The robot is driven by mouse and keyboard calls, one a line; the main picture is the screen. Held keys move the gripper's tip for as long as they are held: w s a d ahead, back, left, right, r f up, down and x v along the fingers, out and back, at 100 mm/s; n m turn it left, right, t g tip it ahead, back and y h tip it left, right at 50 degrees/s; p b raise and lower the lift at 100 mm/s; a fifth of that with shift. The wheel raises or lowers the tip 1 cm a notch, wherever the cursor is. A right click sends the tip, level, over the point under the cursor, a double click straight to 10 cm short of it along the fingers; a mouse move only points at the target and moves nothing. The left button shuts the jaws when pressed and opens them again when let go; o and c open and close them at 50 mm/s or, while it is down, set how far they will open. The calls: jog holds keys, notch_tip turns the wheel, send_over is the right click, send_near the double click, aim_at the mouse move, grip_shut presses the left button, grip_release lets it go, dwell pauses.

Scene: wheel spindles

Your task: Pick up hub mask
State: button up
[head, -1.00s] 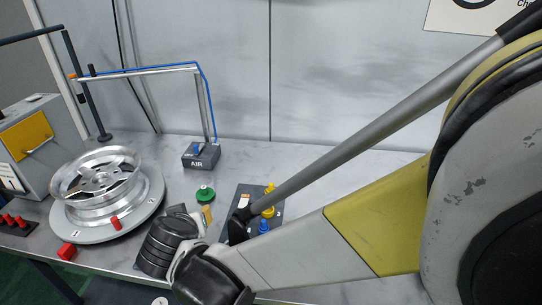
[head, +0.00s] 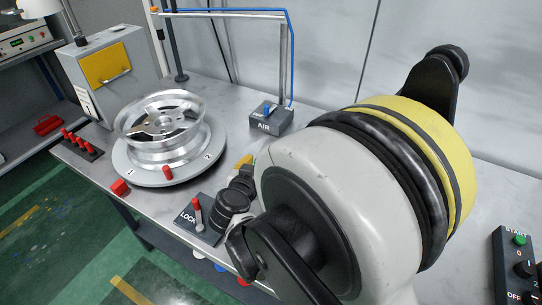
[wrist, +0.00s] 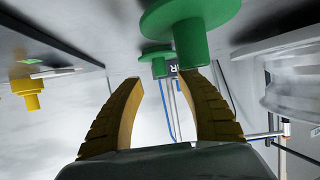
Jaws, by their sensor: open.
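Two green flanged plugs show in the wrist view, a large near one (wrist: 190,28) and a smaller one (wrist: 157,58) behind it. They are the likely hub masks, though no label confirms this. My gripper (wrist: 166,88) is open with nothing between its yellow-lined fingers. The plugs show just beyond the fingertips, apart from them as far as I can tell. In the head view my arm hides the plugs and most of the gripper; a yellow finger pad (head: 244,161) shows.
A silver wheel (head: 160,124) lies on a round turntable (head: 190,172). An AIR box (head: 268,120), a LOCK switch plate (head: 186,217) and a red block (head: 120,188) stand around it. A yellow plug (wrist: 28,92) is at the wrist view's left.

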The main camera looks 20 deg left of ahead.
jog(key=b+x, duration=0.2)
jog(key=x, duration=0.2)
jog(key=shift+w+a, duration=0.15)
jog(key=shift+w, duration=0.25)
grip_shut()
jog(key=shift+r, duration=0.15)
notch_tip(320, 180, up, 5)
jog(key=p, duration=0.3)
jog(key=shift+f, duration=0.2)
jog(key=d+r+p, duration=0.3)
jog(key=d+r, duration=0.3)
jog(key=d, duration=0.5)
jog(key=shift+s+d, duration=0.35)
jog(key=shift+s, duration=0.15)
